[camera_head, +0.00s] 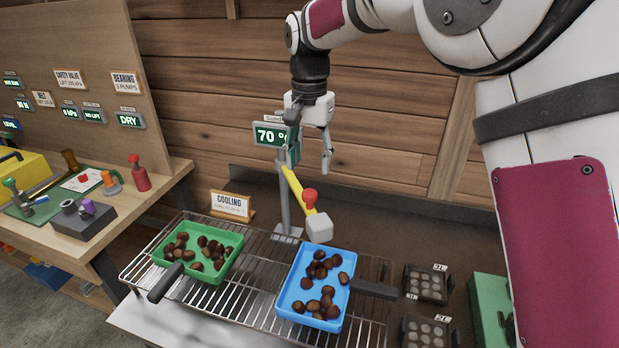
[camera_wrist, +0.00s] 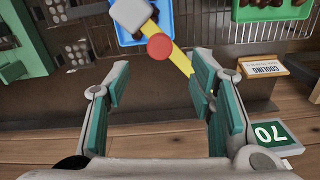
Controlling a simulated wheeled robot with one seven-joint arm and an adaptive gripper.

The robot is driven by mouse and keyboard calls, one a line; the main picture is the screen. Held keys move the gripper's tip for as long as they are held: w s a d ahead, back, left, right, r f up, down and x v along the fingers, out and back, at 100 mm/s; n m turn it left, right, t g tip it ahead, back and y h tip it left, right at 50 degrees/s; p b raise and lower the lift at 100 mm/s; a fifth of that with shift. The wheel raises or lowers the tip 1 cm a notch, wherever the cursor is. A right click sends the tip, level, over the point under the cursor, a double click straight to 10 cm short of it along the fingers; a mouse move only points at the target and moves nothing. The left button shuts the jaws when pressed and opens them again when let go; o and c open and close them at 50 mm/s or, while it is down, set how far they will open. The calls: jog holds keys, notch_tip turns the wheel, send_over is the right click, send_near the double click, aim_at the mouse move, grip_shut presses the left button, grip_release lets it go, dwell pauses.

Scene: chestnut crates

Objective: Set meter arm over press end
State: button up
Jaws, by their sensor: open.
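The meter arm (camera_head: 292,184) is a yellow bar on a grey post (camera_head: 283,200), with a red knob (camera_head: 310,195) and a pale block (camera_head: 319,227) at its free end. The block hangs over the far edge of the blue tray (camera_head: 291,289). My gripper (camera_head: 310,158) is open and empty, above and behind the red knob, pointing down. In the wrist view the knob (camera_wrist: 160,46) lies beyond the fingertips, apart from them, and the yellow bar passes close to the right finger. I cannot tell which place is the press end.
The wire rack (camera_head: 253,277) holds the blue tray and a green tray (camera_head: 228,244), both with chestnuts. A COOLING sign (camera_head: 231,205) stands behind the green tray. A display reading 70 (camera_head: 267,134) is beside my gripper. Dark moulds (camera_head: 426,284) and a green box (camera_head: 489,309) lie right.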

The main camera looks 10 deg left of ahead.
jog(key=shift+r, duration=2.1)
jog(key=s+d+r+n+t, duration=0.1)
jog(key=s+d+r, duration=0.3)
jog(key=s+d, duration=0.3)
jog(key=s+d+r+n+t, duration=0.15)
jog(key=s+d+r, duration=0.25)
jog(key=d, duration=0.5)
jog(key=s+d+f+t, duration=0.1)
jog(key=s+d+f, duration=0.1)
jog(key=s, duration=0.3)
jog(key=s+d+f+t+b, duration=0.1)
jog(key=s+d+f, duration=0.1)
jog(key=s+d, duration=0.2)
jog(key=s+d+f+n+t, duration=0.1)
jog(key=s+d+f, duration=0.1)
jog(key=s, duration=0.6)
jog(key=shift+d+f, duration=0.35)
jog(key=shift+d, duration=0.2)
